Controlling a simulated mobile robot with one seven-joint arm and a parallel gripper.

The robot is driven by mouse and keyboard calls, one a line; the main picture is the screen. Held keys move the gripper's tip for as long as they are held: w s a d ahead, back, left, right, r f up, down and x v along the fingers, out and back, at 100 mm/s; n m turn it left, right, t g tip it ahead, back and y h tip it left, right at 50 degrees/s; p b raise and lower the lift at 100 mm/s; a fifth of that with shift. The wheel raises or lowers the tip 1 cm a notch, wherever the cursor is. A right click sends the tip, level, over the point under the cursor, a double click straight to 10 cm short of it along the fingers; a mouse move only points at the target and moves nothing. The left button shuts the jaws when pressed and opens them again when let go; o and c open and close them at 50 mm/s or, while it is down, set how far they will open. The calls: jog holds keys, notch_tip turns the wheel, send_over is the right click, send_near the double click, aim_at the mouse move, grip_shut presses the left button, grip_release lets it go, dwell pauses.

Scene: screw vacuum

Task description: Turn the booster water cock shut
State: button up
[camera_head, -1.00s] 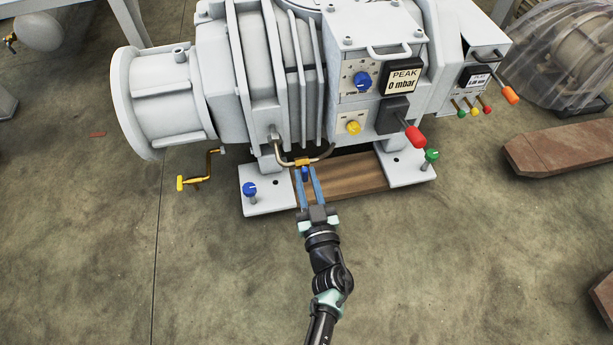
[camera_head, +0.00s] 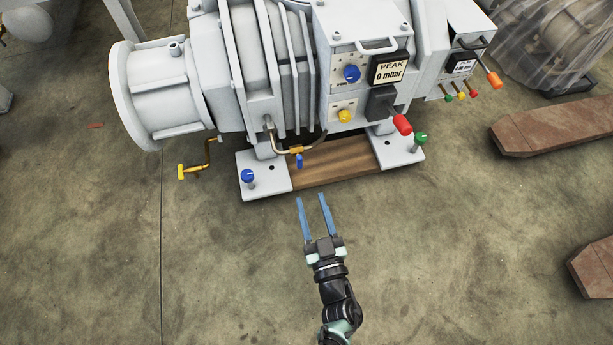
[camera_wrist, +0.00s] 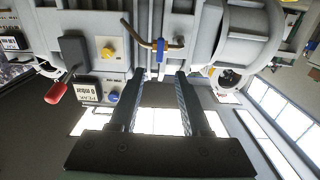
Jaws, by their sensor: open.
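A small brass cock (camera_head: 296,150) sits on the thin bent pipe low on the front of the grey pump. Its blue lever (camera_head: 299,161) points down, across the pipe's run. In the wrist view the same brass cock (camera_wrist: 176,43) and blue lever (camera_wrist: 160,52) show beyond the fingers. My gripper (camera_head: 310,197) is open and empty, its two blue fingers apart. It is in front of the cock, clear of the lever, and the fingertips (camera_wrist: 159,73) point towards it.
A yellow-handled cock (camera_head: 190,171) hangs at the pump's left. A blue knob (camera_head: 247,175) and green knob (camera_head: 420,138) stand on the base feet. A red handle (camera_head: 402,124) juts from the control box. The floor around my arm is clear.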

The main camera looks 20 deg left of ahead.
jog(key=shift+v, duration=1.25)
